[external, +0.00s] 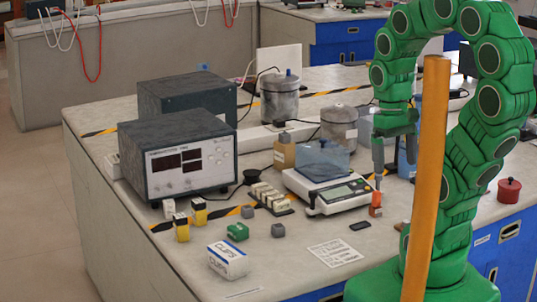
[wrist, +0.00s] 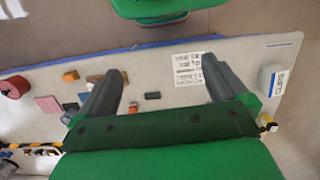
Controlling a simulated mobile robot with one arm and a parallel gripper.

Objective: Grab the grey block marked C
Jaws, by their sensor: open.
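Grey blocks show in the external view: one on the bench front (external: 278,230), another (external: 247,211) near the green block, and a third on top of a tan box (external: 285,137). I cannot read any letter on them, so I cannot tell which is marked C. My gripper (external: 380,178) points down above the bench right of the scale, apart from these blocks. In the wrist view my gripper (wrist: 163,88) is open, with its fingers wide apart and nothing held.
A scale (external: 335,192) with a clear bluish container, a grey instrument (external: 190,155), a CLIPS box (external: 228,260) and a red-orange block (external: 375,204) stand around. A printed sheet (external: 335,252) lies flat near the front. An orange post (external: 430,160) partly hides my arm.

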